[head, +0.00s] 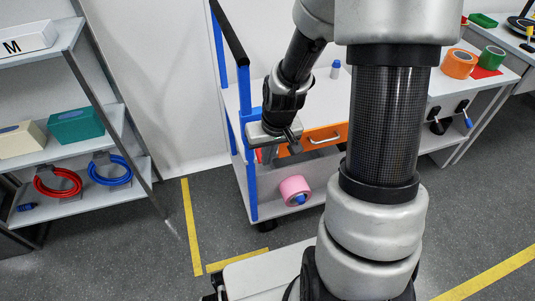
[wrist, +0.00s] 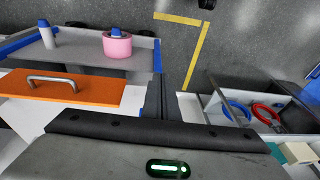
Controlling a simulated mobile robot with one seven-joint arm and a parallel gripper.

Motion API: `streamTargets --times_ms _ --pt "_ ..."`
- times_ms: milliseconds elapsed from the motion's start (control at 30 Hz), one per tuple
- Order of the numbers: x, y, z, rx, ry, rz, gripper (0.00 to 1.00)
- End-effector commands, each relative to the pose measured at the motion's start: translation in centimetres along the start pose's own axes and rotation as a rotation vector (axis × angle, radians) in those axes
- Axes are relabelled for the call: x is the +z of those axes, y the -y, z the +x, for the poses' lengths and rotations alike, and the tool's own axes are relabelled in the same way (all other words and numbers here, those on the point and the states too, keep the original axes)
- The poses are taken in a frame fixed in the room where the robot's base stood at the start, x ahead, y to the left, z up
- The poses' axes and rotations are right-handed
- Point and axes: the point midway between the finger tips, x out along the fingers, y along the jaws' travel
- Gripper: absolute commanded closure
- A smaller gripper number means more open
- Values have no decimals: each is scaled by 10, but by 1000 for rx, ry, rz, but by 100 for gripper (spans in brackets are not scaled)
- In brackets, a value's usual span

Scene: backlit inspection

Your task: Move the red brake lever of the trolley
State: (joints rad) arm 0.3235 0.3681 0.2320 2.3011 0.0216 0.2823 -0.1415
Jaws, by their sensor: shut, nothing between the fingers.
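The trolley (head: 248,130) stands in the middle of the head view, with blue posts, a black push handle, pale shelves and an orange drawer (head: 325,137) with a metal handle. The drawer also shows at the left of the wrist view (wrist: 100,92). I cannot make out a red brake lever in either view; my arm hides part of the trolley. My gripper (head: 292,142) is shut and empty, in front of the trolley near the left end of the drawer. In the wrist view my gripper (wrist: 168,100) points down past the trolley's edge.
A rack (head: 135,120) with boxes, a red coil (head: 57,182) and a blue coil (head: 110,169) stands left. A table (head: 450,85) with tape rolls is right. Yellow-marked floor (head: 192,225) is clear between rack and trolley.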

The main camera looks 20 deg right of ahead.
Motion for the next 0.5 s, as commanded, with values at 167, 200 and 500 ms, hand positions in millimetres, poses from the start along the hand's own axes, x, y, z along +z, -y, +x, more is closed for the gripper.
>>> streamTargets --times_ms 167,200,500 --pt "1 0 7 0 0 0 100" --pt "1 0 8 0 0 0 100" --pt "1 0 9 0 0 0 100"
